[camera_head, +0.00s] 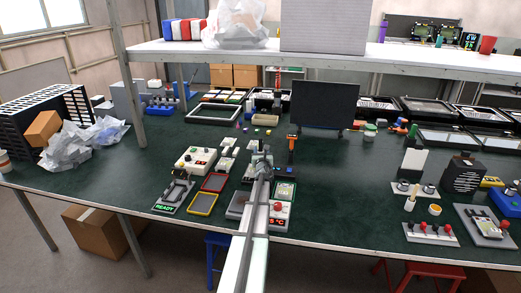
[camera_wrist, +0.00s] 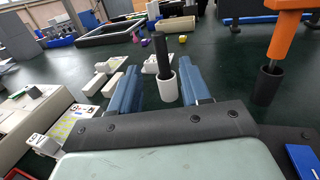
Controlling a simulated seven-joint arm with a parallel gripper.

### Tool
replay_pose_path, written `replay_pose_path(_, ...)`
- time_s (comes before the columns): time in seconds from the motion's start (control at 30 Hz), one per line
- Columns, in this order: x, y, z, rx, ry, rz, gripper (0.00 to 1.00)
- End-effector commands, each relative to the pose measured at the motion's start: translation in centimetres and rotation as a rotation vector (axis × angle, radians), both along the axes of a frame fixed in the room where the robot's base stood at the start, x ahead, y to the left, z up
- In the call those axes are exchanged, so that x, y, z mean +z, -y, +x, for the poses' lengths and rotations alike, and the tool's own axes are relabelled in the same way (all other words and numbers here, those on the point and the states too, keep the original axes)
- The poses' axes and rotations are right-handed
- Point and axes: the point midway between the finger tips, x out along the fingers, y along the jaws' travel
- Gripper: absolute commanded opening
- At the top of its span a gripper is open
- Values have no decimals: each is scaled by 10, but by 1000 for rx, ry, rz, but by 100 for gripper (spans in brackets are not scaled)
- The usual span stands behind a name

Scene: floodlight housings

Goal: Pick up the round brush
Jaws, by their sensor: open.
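A dark rod-like tool (camera_wrist: 161,52), which looks like the round brush, stands nearly upright in a small white cup (camera_wrist: 167,90) on the green table. I cannot see its bristles. My gripper (camera_wrist: 164,88) is open, with one blue finger on each side of the cup and rod in the wrist view. The rod looks apart from both fingers; I cannot tell how far ahead of them it is. In the head view my gripper (camera_head: 263,165) is over the middle of the table, and the arm and gripper hide much of the brush spot.
An orange-handled tool (camera_wrist: 287,35) stands in a black cup (camera_wrist: 266,86) close on the right. White blocks (camera_wrist: 112,82) and a control box (camera_head: 196,160) lie to the left. A dark monitor (camera_head: 324,105) stands behind. A shelf (camera_head: 340,53) spans above the table's back.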

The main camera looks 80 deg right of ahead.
Motion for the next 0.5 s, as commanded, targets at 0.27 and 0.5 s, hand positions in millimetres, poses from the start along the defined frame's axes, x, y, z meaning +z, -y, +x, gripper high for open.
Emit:
replay_pose_path(0.27,0,36,9,-1,1,0,47)
replay_pose_path(0.5,1,51,13,-1,1,0,47)
